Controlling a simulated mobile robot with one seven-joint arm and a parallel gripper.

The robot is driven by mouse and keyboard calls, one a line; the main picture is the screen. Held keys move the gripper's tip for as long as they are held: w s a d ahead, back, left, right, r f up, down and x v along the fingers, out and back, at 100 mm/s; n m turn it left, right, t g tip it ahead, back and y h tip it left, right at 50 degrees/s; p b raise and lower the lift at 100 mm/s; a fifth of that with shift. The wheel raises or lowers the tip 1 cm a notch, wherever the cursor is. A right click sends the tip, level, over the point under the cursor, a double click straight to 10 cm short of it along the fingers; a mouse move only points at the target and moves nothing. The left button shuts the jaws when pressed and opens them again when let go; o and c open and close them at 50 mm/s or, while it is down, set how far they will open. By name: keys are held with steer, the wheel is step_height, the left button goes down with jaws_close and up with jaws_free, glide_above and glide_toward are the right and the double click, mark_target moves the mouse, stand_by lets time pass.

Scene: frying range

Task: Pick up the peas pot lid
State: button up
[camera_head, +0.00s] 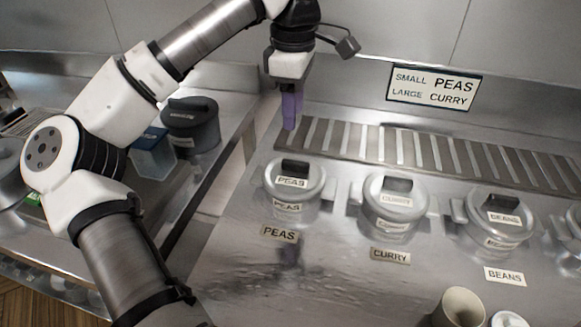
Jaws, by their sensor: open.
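The peas pot (290,208) stands at the left of a row of metal pots on the steel counter. Its lid (312,178) sits on top, grey and round, with a black handle (295,168) and a PEAS label. A PEAS sign (279,234) lies in front of it. My gripper (290,125) hangs with its purple fingers pointing down, above and behind the lid in the picture, apart from it. It is open and holds nothing; the gap between its fingers is hard to see from this side.
The curry pot (392,222) and beans pot (497,240) stand to the right, both lidded. A slatted grate (430,150) runs behind them. A dark pot (190,135) and a blue container (152,155) are on the left counter. A beige cup (460,308) stands at the front right.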

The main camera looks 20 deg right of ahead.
glide_above(295, 162)
steer(key=f, duration=0.6)
steer(key=shift+s+a+f+p, duration=0.2)
steer(key=shift+s+f+p, duration=0.05)
steer(key=shift+p, duration=0.1)
steer(key=shift+w+d+f+p, duration=0.15)
steer(key=shift+f+p, duration=0.3)
steer(key=shift+f, duration=0.9)
steer(key=shift+w+d+f+p, duration=0.1)
steer(key=shift+f+p, duration=0.35)
steer(key=shift+f, duration=0.9)
steer(key=shift+c, duration=0.3)
jaws_close()
